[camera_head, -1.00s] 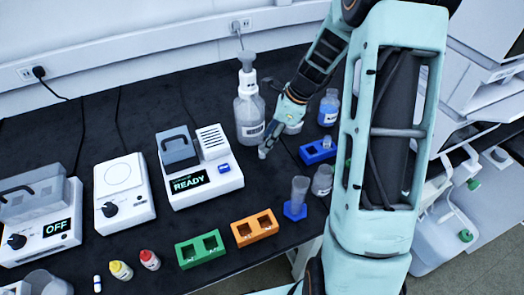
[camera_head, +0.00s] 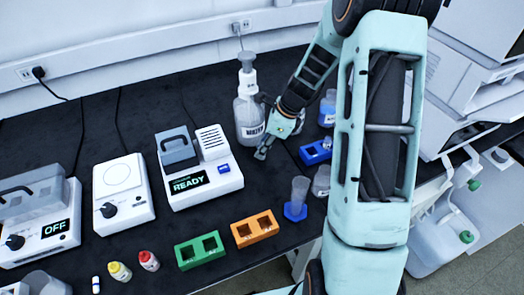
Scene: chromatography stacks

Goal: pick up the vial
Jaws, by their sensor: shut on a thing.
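My gripper (camera_head: 263,152) is over the black bench, just right of the white device with the READY display and below the pump bottle. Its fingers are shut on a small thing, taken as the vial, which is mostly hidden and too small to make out. A blue rack (camera_head: 314,155) stands to the right of the gripper with a small vial (camera_head: 326,144) in it.
The pump bottle (camera_head: 249,118) is close behind my gripper. The READY device (camera_head: 205,185) is to its left. A green rack (camera_head: 201,250), an orange rack (camera_head: 255,230) and a cylinder on a blue base (camera_head: 295,211) stand in front. Bare bench lies between.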

